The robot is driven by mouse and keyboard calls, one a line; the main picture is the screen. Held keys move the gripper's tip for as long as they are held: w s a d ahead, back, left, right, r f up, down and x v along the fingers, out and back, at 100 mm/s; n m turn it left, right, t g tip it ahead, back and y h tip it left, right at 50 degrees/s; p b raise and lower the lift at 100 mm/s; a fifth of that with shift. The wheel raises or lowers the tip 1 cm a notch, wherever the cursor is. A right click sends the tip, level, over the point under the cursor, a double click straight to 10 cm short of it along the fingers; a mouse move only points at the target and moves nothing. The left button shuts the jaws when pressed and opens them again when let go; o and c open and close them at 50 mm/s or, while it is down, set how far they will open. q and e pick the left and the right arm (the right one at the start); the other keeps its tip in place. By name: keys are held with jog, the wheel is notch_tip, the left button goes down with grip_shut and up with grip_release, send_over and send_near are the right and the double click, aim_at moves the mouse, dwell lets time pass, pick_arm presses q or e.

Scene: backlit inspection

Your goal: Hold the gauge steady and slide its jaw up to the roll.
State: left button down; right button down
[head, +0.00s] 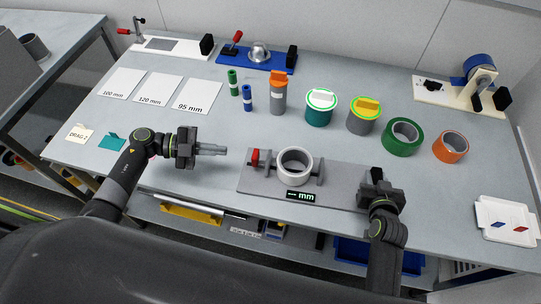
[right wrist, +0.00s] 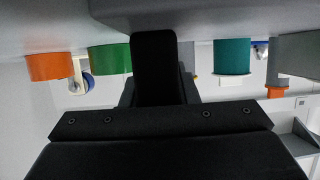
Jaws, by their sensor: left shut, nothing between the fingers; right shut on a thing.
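The gauge (head: 342,193) is a long grey base lying near the table's front edge, with a dark "mm" display (head: 300,197) showing dashes. A pale grey roll (head: 294,178) stands on it between two upright grey jaws. The left jaw carries a red part (head: 255,157) and seems slightly apart from the roll. The right jaw (head: 319,172) is close against the roll's right side. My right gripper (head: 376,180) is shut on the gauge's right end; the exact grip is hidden. My left gripper (head: 224,151) is shut and empty, left of the gauge.
A white tray (head: 507,235) lies at the far right. The table between left gripper and gauge is clear.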

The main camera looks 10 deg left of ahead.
aim_at(255, 156)
pick_arm(q)
jog(key=shift+x, duration=3.15)
jog(key=shift+w+d, duration=0.15)
jog(key=shift+d, duration=2.15)
jog(key=shift+a, duration=0.15)
jog(key=shift+a, duration=1.95)
jog(key=v, duration=1.2)
